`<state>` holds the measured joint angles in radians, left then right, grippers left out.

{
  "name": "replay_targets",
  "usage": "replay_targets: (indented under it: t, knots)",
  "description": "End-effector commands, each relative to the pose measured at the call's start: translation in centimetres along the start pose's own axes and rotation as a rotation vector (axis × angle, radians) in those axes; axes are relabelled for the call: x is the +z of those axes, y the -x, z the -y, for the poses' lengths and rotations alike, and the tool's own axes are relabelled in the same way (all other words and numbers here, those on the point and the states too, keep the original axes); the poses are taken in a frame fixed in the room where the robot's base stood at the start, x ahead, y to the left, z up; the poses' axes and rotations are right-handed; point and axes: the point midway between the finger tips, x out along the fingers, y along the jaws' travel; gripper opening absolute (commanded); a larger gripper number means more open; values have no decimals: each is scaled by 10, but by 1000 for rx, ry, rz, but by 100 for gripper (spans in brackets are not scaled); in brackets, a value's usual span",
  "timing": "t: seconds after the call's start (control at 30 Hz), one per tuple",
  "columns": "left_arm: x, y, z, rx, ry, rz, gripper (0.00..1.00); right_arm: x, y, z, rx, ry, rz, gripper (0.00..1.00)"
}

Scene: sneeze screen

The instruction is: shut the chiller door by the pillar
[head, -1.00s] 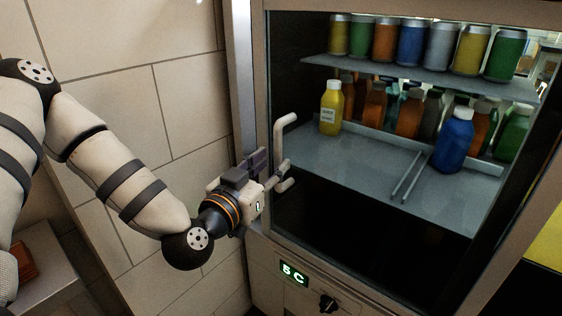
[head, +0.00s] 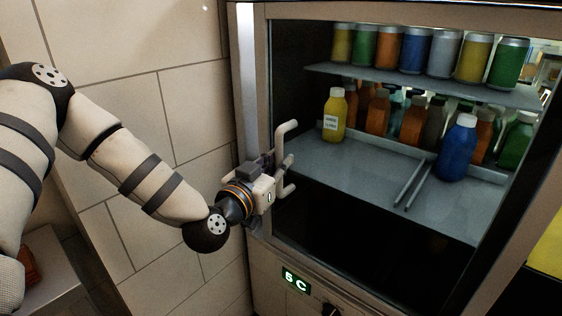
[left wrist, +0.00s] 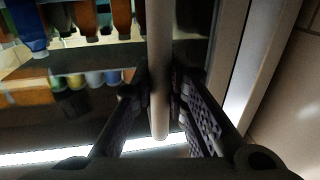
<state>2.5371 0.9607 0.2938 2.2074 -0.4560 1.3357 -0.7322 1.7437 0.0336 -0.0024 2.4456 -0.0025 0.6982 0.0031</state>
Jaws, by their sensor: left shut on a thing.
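The chiller (head: 390,200) has a glazed front, with its interior seen through it. A pale, bar-shaped door handle (head: 287,127) stands at the left side of this front. My left gripper (head: 281,166) is at the handle's middle. In the left wrist view the handle bar (left wrist: 159,40) runs between the two fingers of the left gripper (left wrist: 160,95), which is shut on it. How far the door stands ajar, if at all, I cannot tell. My right gripper is not in view.
A tiled wall (head: 170,110) is close on the left, behind my left arm. Shelves inside hold cans (head: 415,50), a yellow bottle (head: 335,115) and a blue bottle (head: 458,150). A green temperature display (head: 296,281) is below. A grey ledge (head: 50,280) is at lower left.

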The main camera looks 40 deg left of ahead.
Motion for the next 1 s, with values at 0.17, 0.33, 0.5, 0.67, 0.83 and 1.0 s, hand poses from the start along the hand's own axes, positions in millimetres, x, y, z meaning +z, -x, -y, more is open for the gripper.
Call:
replay_targets:
  t: [0.17,0.33,0.5,0.67,0.83,1.0]
  knots:
    - [-9,-5,35,-12,-4,-7,0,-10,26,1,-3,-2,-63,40]
    - [-1,-6,36,-9,-1,1,0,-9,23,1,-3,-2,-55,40]
    - [-1,-6,36,-8,-1,2,35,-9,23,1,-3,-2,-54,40]
    - [-1,-6,36,-8,-1,2,35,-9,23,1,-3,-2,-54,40]
    - [0,5,36,-9,1,4,35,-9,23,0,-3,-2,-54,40]
    - [-1,50,35,-9,3,4,35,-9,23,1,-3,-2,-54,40]
